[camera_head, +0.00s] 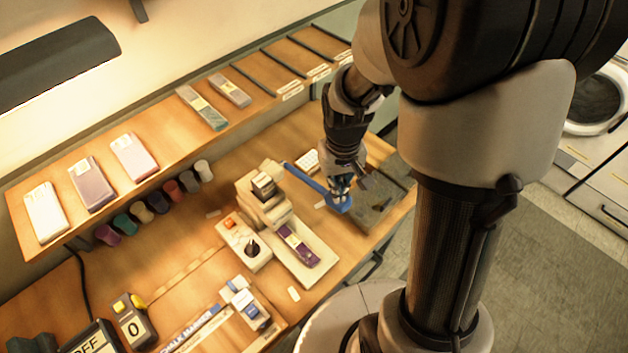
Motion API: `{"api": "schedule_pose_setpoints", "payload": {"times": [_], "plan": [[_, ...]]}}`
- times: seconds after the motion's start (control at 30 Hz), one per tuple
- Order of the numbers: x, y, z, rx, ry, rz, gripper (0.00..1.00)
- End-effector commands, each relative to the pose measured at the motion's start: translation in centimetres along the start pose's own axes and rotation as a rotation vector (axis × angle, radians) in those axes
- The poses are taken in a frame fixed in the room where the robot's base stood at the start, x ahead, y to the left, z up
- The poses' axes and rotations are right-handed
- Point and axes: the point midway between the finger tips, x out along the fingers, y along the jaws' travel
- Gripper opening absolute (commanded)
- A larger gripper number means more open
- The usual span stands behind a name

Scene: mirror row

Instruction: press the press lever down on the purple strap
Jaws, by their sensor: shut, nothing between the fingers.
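A cream press (250,208) stands on the wooden bench, left of my gripper. A purple strap (299,245) with a pale label lies on the press's flat base (318,270). A long blue press lever (304,180) runs from the press's upper right side down to the right, ending in a wider blue end. My gripper (340,192) points down and is shut and empty at that blue end. It overlaps the lever in this view; I cannot tell whether they touch.
A cream box with a black knob (240,238) stands beside the press. A grey tray (378,203) lies just right of my gripper. A shelf (160,184) with packs runs behind. Several coloured rolls (158,201) sit below it.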

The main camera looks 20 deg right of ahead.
Motion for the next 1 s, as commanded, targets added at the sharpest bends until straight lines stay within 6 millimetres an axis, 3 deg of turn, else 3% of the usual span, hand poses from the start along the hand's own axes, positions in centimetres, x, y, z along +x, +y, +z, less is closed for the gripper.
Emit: {"api": "schedule_pose_setpoints", "payload": {"times": [1.0], "plan": [[5.3,0.0,0.0,0.0,0.0,0.0,0.0]]}}
